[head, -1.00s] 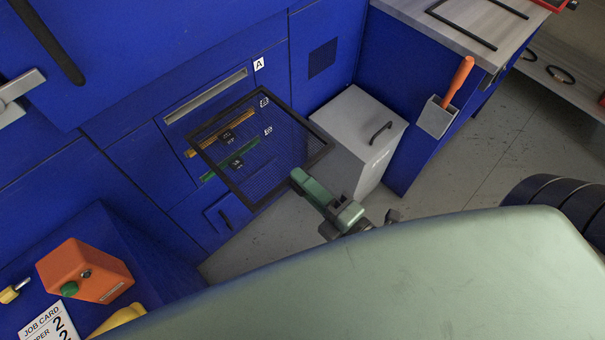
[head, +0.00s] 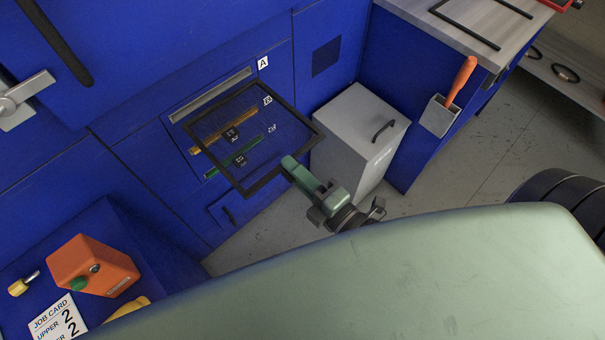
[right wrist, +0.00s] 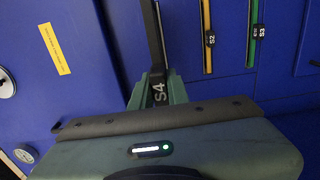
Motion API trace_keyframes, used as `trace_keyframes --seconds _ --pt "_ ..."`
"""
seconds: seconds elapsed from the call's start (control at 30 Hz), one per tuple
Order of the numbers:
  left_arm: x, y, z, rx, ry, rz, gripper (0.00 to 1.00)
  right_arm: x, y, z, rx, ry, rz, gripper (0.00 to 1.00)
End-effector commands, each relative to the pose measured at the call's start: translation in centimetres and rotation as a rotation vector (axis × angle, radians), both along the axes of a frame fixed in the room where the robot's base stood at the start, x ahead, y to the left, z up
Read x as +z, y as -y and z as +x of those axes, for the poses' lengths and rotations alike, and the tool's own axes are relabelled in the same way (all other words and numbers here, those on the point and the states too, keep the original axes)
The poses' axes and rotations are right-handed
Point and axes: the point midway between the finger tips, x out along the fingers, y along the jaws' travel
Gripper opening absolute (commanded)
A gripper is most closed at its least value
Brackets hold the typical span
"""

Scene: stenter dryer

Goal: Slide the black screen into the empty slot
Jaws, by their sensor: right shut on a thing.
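The black screen (head: 297,108), a dark square frame with fine mesh, is in my right gripper (head: 290,166), which is shut on its near edge. In the right wrist view the green fingers (right wrist: 157,92) grip the frame at a mark S4, and the frame shows edge-on (right wrist: 152,35). The pale, empty-looking slot (head: 212,95) beside label A is in the blue machine front, just beyond the screen's far edge. I cannot tell whether the screen touches the front. My left gripper is not in view.
Below slot A, partly behind the mesh, are a yellow screen edge S2 (right wrist: 207,38) and a green one S3 (right wrist: 254,35). A grey cabinet (head: 352,130) stands right of the screen. An orange control box (head: 92,266) is at lower left.

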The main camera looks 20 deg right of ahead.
Motion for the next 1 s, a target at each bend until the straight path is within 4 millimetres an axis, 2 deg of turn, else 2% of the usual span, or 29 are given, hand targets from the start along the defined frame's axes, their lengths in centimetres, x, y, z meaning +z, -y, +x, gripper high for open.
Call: trace_keyframes --seconds 0.3,1.0 --pt "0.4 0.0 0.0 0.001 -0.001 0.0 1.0 0.1 -0.7 1.9 0.001 0.003 0.0 0.0" --pt "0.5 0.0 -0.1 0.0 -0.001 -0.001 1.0 0.2 -0.7 2.0 0.0 0.002 0.0 0.0"
